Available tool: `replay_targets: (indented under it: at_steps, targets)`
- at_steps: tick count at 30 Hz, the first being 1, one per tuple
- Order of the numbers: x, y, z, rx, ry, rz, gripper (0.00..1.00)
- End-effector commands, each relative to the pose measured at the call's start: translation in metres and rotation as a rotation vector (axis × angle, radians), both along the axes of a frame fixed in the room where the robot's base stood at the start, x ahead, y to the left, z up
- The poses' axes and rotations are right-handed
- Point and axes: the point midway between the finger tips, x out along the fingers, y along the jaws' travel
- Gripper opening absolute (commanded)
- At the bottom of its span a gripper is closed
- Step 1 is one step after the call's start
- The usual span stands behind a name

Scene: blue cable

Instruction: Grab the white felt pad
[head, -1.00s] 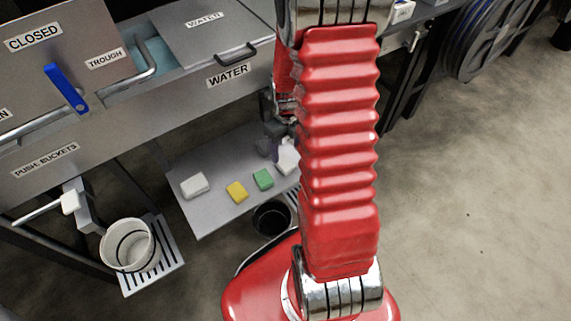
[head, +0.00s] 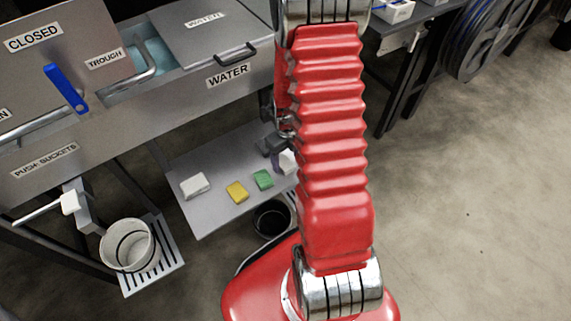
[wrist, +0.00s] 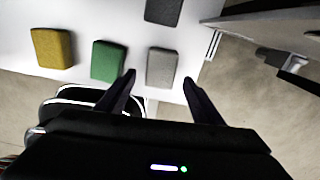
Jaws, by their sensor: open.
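A pale block (wrist: 161,62), white to light grey, lies on the shelf in the wrist view. It appears as a white block (head: 288,162) beside my arm in the head view, partly hidden. Another white block (head: 195,185) lies at the shelf's left end. The frames do not clearly show which one is felt. My gripper (wrist: 159,80) is open and empty. Its two fingers point toward the pale block, one tip to each side of it in the picture. I cannot tell the remaining height gap.
A yellow block (wrist: 52,48) and a green block (wrist: 108,61) lie left of the pale one; a dark grey block (wrist: 164,11) lies behind it. The trough (head: 215,85) overhangs the shelf (head: 205,220). A black bucket (head: 271,218) stands below.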

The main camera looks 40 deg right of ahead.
Motion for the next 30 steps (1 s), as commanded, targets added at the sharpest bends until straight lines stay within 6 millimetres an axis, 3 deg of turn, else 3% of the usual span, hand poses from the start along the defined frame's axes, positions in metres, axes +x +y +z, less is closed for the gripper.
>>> replay_targets:
  at_steps: [6,23,30]
  targets:
    - [0.0,0.0,-0.016,0.0,0.0,0.0,0.61]
    - [0.001,0.0,-0.017,-0.001,-0.001,0.001,0.61]
    - [0.001,0.0,-0.017,-0.001,-0.001,0.001,0.45]
